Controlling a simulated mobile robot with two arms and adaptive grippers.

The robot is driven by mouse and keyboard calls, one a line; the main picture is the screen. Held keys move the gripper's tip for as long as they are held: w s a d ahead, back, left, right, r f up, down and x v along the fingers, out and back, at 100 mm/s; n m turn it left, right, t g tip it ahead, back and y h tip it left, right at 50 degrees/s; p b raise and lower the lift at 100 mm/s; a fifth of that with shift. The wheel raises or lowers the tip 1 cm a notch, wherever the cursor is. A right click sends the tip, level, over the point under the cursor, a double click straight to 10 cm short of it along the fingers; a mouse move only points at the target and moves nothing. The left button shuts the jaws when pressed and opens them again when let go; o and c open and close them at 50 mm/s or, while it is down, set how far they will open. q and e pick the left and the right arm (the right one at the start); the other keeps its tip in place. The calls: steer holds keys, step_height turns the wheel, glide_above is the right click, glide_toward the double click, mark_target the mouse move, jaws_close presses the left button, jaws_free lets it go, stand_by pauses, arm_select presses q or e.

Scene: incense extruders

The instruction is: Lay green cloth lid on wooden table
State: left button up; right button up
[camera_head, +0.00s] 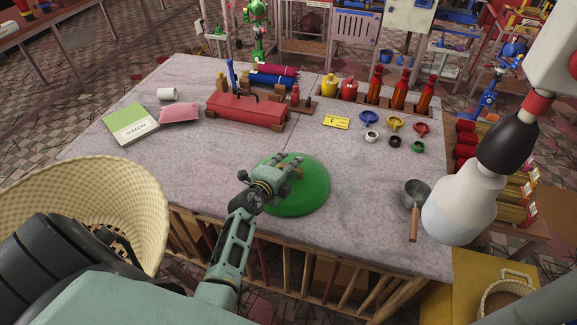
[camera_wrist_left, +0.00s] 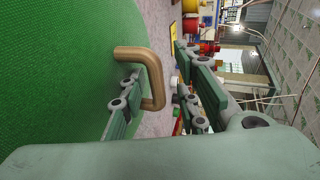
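The green cloth lid (camera_head: 312,193) is a round, woven green disc with a wooden handle, at the front middle of the wooden table (camera_head: 205,175). It looks flat there; whether its whole rim touches the tabletop I cannot tell. My left gripper (camera_head: 284,168) is over the lid, at its handle. In the left wrist view the lid (camera_wrist_left: 55,70) fills the left side and its wooden handle (camera_wrist_left: 153,72) stands out from it. One finger is on the lid side of the handle, inside its loop, the other beyond it, with a visible gap between them. My right gripper is not seen.
A yellow woven basket (camera_head: 105,195) stands at the left front. A metal ladle (camera_head: 415,195) lies at the right table edge. A red box (camera_head: 245,110), a green book (camera_head: 130,124), bottles and small coloured funnels stand farther back. The tabletop left of the lid is clear.

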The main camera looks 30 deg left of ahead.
arm_select(q)
steer(key=p+v, duration=0.3)
steer(key=v, duration=0.2)
steer(key=shift+s+r, duration=0.1)
steer(key=shift+r, duration=0.1)
steer(key=v, duration=0.6)
steer(key=shift+s+p, duration=0.25)
steer(key=shift+p, duration=0.1)
steer(key=shift+f, duration=0.1)
